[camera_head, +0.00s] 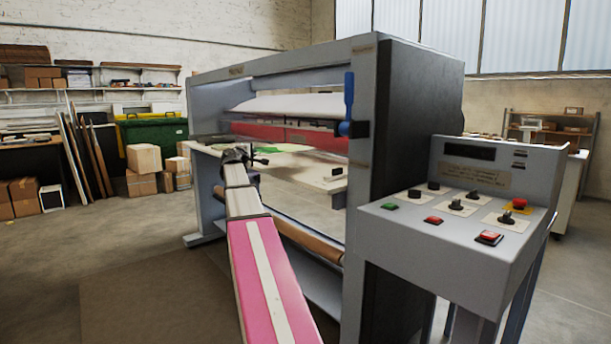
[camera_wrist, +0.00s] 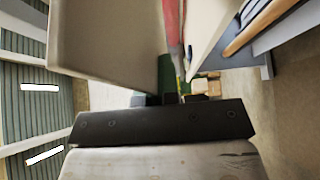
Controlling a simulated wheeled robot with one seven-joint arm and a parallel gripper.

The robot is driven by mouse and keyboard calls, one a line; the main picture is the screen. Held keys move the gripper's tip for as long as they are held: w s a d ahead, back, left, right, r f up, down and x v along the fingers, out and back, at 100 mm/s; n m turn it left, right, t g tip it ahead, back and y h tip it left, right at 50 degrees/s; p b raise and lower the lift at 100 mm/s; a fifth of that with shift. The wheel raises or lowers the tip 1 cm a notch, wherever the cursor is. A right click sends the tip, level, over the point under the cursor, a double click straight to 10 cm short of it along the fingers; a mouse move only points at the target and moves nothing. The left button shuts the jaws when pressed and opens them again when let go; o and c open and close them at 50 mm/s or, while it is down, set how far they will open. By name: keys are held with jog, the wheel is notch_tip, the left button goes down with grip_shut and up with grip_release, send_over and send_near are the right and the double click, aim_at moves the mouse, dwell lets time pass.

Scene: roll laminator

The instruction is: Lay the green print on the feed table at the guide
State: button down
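My gripper (camera_head: 254,158) is at the end of my outstretched arm, in front of the table's left part. Whether it touches anything cannot be made out. The guide cannot be picked out.
The grey laminator frame (camera_head: 361,180) surrounds the table, with a red bar (camera_head: 300,137) and pale roll above. A control console (camera_head: 455,225) stands at the right. A brown roller (camera_head: 312,240) lies below the table. Cartons (camera_head: 143,158) and a green bin (camera_head: 150,130) stand behind left.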

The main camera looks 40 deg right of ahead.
jog(key=shift+s+d+r+m+g+h, duration=0.15)
jog(key=shift+s+d+r, duration=0.05)
jog(key=shift+d, duration=0.35)
jog(key=shift+s+d+r+m+g+h, duration=0.15)
jog(key=shift+s+d+r, duration=0.05)
jog(key=shift+d, duration=0.35)
jog(key=shift+s+d+f, duration=1.05)
jog(key=shift+s+f, duration=0.5)
jog(key=shift+f, duration=0.25)
jog(key=shift+s+d+f, duration=1.1)
jog(key=shift+s+f, duration=0.5)
jog(key=shift+f, duration=0.2)
jog(key=shift+s+d+f, duration=1.05)
jog(key=shift+s+f, duration=0.5)
jog(key=shift+f, duration=0.25)
jog(key=c, duration=1.4)
grip_release()
jog(key=shift+f, duration=0.1)
jog(key=shift+o, duration=0.2)
